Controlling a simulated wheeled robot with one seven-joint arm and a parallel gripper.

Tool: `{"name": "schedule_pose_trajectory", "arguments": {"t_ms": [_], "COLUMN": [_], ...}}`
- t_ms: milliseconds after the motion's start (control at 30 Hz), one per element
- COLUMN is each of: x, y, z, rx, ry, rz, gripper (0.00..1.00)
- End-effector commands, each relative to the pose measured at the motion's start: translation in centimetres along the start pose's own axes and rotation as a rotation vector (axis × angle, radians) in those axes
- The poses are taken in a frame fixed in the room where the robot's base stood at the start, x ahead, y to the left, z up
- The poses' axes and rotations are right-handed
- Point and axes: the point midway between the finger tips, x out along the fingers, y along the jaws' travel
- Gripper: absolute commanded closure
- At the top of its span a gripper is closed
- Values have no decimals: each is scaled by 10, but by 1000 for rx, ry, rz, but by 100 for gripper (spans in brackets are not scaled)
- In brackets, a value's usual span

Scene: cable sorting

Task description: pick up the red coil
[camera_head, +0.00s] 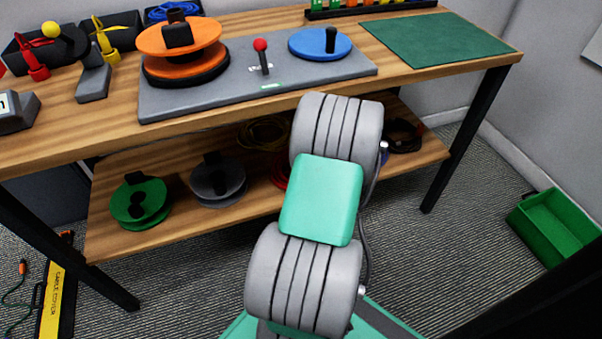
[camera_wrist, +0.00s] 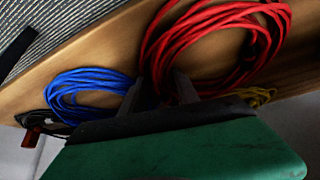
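The red coil (camera_wrist: 215,40) lies on the wooden lower shelf and fills the upper middle and right of the wrist view. In the head view only a sliver of the red coil (camera_head: 280,176) shows beside my arm. My gripper (camera_wrist: 158,86) is open, its two fingers apart on either side of the coil's left strands. Whether the fingers touch the strands cannot be told. In the head view my arm hides the gripper.
A blue coil (camera_wrist: 85,93) lies close to the left finger, and a yellow coil (camera_wrist: 258,96) lies to the right. A green reel (camera_head: 140,200) and a grey reel (camera_head: 218,178) share the lower shelf (camera_head: 110,245). The table top (camera_head: 70,140) overhangs it.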

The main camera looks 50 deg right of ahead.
Motion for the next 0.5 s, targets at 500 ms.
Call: {"name": "schedule_pose_trajectory", "arguments": {"t_ms": [500], "x": [-1], "y": [-2], "z": [-1], "rx": [-3], "ry": [2], "rz": [-1], "gripper": [90]}}
